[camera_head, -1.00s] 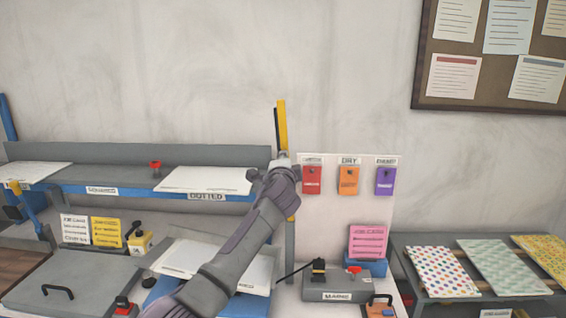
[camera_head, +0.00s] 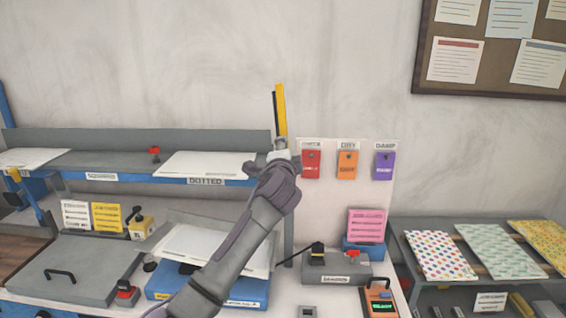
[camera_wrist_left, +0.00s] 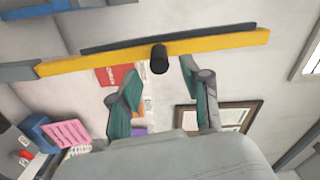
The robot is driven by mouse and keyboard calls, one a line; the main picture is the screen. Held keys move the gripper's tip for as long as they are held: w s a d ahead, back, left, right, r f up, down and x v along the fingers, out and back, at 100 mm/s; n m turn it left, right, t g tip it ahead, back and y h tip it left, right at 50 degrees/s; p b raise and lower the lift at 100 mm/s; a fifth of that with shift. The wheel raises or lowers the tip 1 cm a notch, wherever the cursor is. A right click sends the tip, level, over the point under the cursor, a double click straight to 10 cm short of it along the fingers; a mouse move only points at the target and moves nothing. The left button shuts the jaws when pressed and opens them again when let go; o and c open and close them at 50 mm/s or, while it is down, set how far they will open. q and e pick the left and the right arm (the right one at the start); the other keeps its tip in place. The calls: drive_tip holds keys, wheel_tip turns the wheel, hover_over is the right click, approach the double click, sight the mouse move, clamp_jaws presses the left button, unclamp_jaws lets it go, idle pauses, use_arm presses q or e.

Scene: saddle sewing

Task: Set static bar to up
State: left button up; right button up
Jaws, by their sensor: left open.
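The static bar (camera_head: 282,112), a yellow bar with a dark strip along it, stands upright at the right end of the shelf in the head view. In the left wrist view the bar (camera_wrist_left: 215,42) crosses the top, with a black knob (camera_wrist_left: 159,59) sticking out from it. My left gripper (camera_wrist_left: 160,68) is open, its two green-padded fingers on either side of the knob with gaps visible. In the head view the left gripper (camera_head: 279,158) is at the bar's lower part, and its wrist hides the lower end. My right gripper is not in view.
Red (camera_head: 312,164), orange (camera_head: 347,165) and purple (camera_head: 384,166) tags hang on a white panel just right of the bar. A grey shelf (camera_head: 110,162) lies left. A grey box with a red button (camera_head: 335,271) and patterned sheets (camera_head: 440,256) are lower right.

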use_arm(q)
drive_tip(key=s, duration=0.7)
drive_tip(key=shift+s, duration=0.25)
